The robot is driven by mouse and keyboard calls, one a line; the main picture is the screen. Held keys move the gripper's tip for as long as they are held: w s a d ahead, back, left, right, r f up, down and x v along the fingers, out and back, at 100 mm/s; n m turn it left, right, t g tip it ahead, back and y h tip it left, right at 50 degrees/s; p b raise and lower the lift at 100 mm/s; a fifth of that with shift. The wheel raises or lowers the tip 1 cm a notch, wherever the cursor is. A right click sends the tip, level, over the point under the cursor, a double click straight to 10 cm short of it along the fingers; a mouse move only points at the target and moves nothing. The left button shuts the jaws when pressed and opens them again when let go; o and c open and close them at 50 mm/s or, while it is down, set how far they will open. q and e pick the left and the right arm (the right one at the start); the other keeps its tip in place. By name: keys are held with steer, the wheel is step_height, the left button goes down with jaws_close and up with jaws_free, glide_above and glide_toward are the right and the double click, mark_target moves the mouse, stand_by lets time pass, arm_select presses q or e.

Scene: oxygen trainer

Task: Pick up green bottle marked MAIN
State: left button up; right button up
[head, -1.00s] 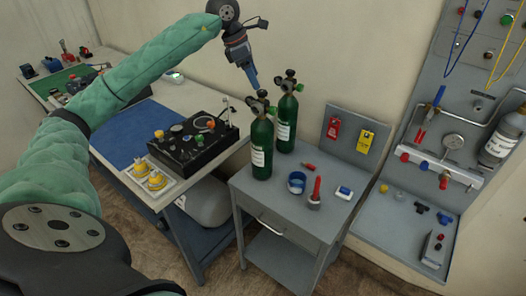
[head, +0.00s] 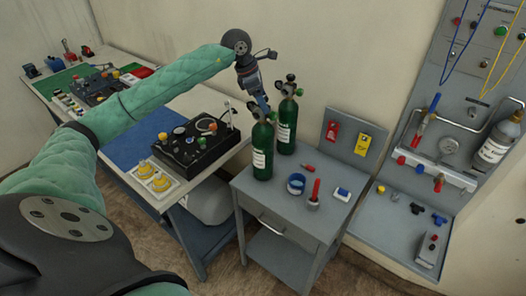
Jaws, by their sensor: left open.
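Two green bottles with white labels stand upright on the grey cabinet. The nearer green bottle (head: 263,145) is at the left, and the farther green bottle (head: 288,125) is behind it to the right. The label print is too small to tell which is marked MAIN. My left gripper (head: 263,103) is open and points down at the valve tops, just above and behind the nearer bottle's valve. It partly overlaps the valves, and I cannot tell whether it touches either one. My right gripper is out of view.
The grey cabinet (head: 269,195) also holds a blue-and-white roll (head: 296,184), a red-handled tool (head: 315,193) and a small blue-and-white box (head: 342,193). A black control box (head: 195,145) stands on the bench at left. A panel with red and yellow tags (head: 347,137) stands behind.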

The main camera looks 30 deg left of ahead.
arm_select(q)
steer(key=shift+d+f, duration=0.1)
steer(key=shift+f, duration=0.15)
jaws_close()
steer(key=shift+w+r, duration=0.1)
steer(key=shift+r, duration=0.05)
steer(key=shift+r, duration=0.1)
stand_by(0.3)
